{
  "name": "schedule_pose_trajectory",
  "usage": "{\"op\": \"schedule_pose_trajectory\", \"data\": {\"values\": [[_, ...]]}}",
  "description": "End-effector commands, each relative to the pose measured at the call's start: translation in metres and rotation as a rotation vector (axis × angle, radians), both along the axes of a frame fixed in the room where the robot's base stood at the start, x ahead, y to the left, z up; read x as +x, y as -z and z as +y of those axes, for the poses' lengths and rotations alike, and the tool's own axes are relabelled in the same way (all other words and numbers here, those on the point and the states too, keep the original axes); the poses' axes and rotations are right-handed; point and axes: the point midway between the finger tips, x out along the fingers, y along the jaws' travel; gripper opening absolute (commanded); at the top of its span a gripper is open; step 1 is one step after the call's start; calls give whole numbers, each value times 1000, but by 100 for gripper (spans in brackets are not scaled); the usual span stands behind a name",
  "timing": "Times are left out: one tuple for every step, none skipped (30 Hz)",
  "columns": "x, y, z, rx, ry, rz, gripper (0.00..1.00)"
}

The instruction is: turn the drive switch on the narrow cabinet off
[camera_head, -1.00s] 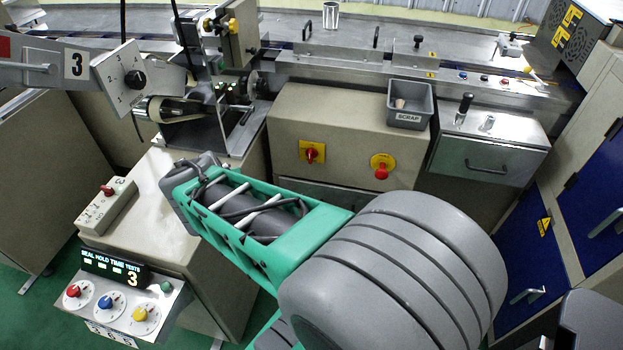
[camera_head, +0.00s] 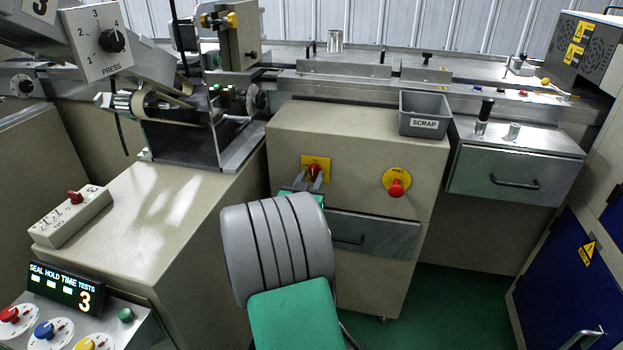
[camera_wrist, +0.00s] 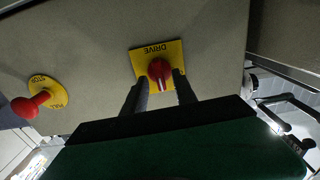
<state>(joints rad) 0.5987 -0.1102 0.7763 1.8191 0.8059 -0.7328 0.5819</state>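The drive switch (camera_head: 315,172) is a red rotary knob on a yellow plate on the front of the narrow beige cabinet (camera_head: 360,140). In the wrist view the knob (camera_wrist: 160,71) shows on the plate marked DRIVE, which is upside down there. My gripper (camera_wrist: 162,85) is open, with one finger on each side of the lower part of the plate and the knob between or just beyond the tips. Contact with the knob cannot be told. In the head view my gripper (camera_head: 308,180) is at the switch and partly hides the plate.
A red stop button (camera_head: 396,187) on a yellow plate sits to the right on the same cabinet. A grey scrap bin (camera_head: 424,112) stands on top. A drawer (camera_head: 372,236) lies below the switch. A control box with dials (camera_head: 75,318) is at lower left.

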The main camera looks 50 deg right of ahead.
Motion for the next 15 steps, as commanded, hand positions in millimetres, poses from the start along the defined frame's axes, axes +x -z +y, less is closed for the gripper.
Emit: {"op": "schedule_pose_trajectory", "data": {"values": [[1, 0, -3, 0, 2, 0, 34], [1, 0, -4, 0, 1, 0, 34], [2, 0, -5, 0, 0, -1, 34], [2, 0, -5, 0, 0, -1, 34], [2, 0, -5, 0, -1, -1, 34], [2, 0, -5, 0, -1, -1, 34], [2, 0, -5, 0, -1, -1, 34], [2, 0, -4, 0, -1, -1, 34], [2, 0, -4, 0, -1, 0, 32], [2, 0, -4, 0, -1, 0, 30], [2, 0, -4, 0, -1, 0, 27], [2, 0, -4, 0, -1, 0, 24], [2, 0, -4, 0, -1, 0, 21], [2, 0, -4, 0, -1, 0, 19], [2, 0, -4, 0, -1, 0, 16]]}}
